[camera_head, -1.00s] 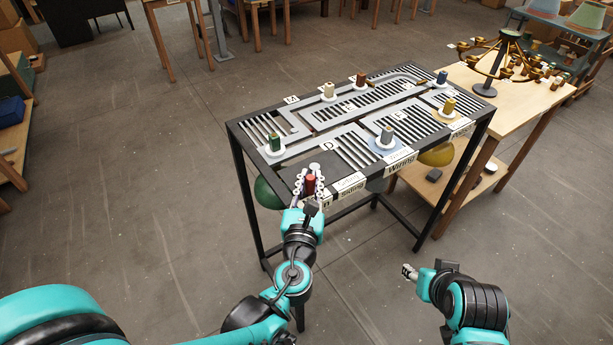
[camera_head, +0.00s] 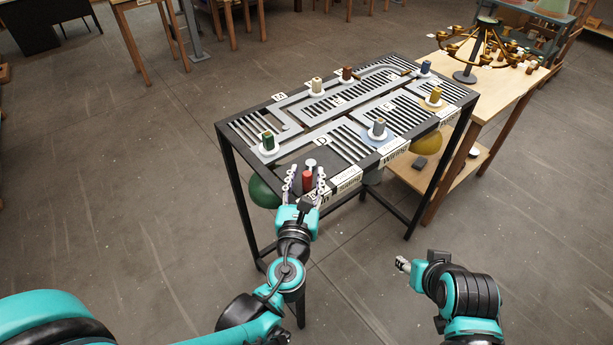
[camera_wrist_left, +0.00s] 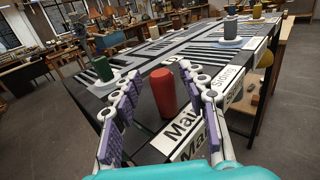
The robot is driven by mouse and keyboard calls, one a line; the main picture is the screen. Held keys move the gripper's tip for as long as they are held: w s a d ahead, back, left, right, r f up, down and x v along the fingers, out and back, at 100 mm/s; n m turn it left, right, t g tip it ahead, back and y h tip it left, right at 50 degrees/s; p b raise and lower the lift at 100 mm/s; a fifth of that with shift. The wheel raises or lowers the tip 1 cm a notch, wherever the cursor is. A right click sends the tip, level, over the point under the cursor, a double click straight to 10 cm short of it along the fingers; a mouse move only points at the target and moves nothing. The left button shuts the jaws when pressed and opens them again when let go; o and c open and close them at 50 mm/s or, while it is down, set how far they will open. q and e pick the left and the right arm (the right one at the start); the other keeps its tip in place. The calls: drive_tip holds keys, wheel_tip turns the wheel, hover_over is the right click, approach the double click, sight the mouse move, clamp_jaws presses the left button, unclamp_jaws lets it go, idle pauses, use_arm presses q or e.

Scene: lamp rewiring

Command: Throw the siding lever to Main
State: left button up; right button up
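The red lever handle (camera_head: 307,180) stands at the near left corner of the slotted track table (camera_head: 232,150). In the left wrist view the red handle (camera_wrist_left: 163,92) looks nearly upright, beside a white label reading "Mai…" (camera_wrist_left: 183,133), partly hidden by a finger. A "Siding" label (camera_wrist_left: 232,78) lies farther along the edge. My left gripper (camera_head: 306,172) is open, its fingers on either side of the handle with visible gaps. My right gripper (camera_head: 402,264) hangs in front of the table, away from it; its finger opening is too small to tell.
A green peg (camera_head: 267,141) on a white disc is behind the lever, and a grey peg (camera_head: 378,128) is to its right. Several other pegs stand on the table. A wooden table with a brass chandelier (camera_head: 487,40) adjoins at right. The floor in front is clear.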

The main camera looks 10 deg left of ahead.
use_arm(q)
drive_tip(key=shift+r, duration=0.15)
drive_tip(key=shift+r, duration=4.9)
drive_tip(key=s+a+f+n+g+y, duration=0.25)
drive_tip(key=a+f+n, duration=0.3)
drive_tip(key=n, duration=0.45)
drive_tip(key=s+a+f+n+g+y, duration=0.1)
drive_tip(key=s+a+f+n+g, duration=0.2)
drive_tip(key=a+n, duration=0.45)
drive_tip(key=s+d+f+n+g+h, duration=0.3)
drive_tip(key=s+f+n, duration=0.5)
drive_tip(key=n, duration=1)
drive_tip(key=shift+d+f+g+h, duration=0.35)
drive_tip(key=shift+d+f+g, duration=0.1)
drive_tip(key=shift+f+g, duration=0.6)
drive_tip(key=shift+s+r, duration=0.1)
drive_tip(key=shift+r, duration=0.05)
